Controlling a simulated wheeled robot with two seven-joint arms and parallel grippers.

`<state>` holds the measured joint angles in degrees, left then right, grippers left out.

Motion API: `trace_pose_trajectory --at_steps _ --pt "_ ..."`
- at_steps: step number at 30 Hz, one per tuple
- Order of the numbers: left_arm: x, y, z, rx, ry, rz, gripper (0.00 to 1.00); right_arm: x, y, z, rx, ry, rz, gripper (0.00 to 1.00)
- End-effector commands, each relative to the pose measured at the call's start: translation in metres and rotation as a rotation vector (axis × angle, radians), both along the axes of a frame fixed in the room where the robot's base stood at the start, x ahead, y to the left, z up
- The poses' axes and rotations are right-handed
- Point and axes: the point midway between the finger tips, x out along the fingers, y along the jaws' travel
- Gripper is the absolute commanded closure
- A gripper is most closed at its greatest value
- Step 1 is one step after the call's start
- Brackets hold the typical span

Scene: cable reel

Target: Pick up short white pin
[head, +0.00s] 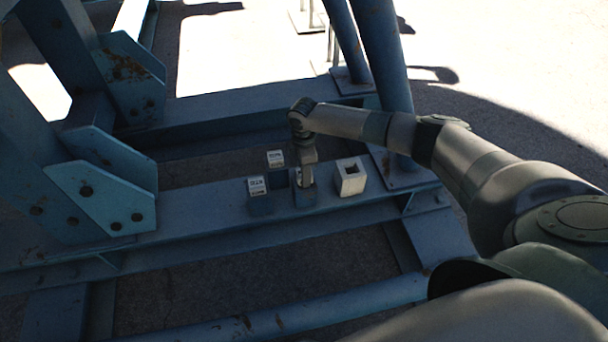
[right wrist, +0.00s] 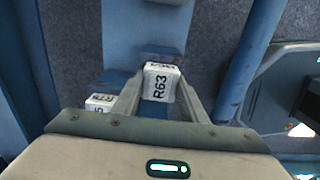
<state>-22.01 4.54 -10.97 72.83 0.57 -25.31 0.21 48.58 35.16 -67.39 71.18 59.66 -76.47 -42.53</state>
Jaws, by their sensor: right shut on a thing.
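My right gripper (head: 304,180) points down at the blue beam and is shut on a white pin with a label reading R63 (right wrist: 158,86). In the head view the gripper mostly hides this pin, which is at or just above a small blue holder (head: 304,199); I cannot tell whether it still sits inside. Two other labelled white pins stand to the left, a front one (head: 257,185) and a back one (head: 275,157), each in a blue holder. One neighbouring pin also shows in the right wrist view (right wrist: 100,102). My left gripper is not in view.
A white square box with a dark opening (head: 351,181) stands on the beam just right of the gripper. Blue steel posts (head: 384,60) rise behind it. Bolted angled plates (head: 105,195) stand at the left. The beam (head: 190,212) is bare between the plates and pins.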

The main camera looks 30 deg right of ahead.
Motion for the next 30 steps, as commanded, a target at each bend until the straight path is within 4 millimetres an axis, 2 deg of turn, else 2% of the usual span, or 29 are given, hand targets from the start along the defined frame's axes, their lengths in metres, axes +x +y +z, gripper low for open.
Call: trace_pose_trajectory --at_steps 15,21,30 --pt "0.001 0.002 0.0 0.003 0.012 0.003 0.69 0.001 0.0 0.077 0.001 -0.004 0.0 0.98" --pt "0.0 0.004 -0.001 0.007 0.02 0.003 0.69 0.001 0.0 0.09 0.0 -0.002 0.001 0.98" --pt "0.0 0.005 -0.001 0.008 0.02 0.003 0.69 0.001 0.0 0.091 0.0 -0.002 0.0 0.98"
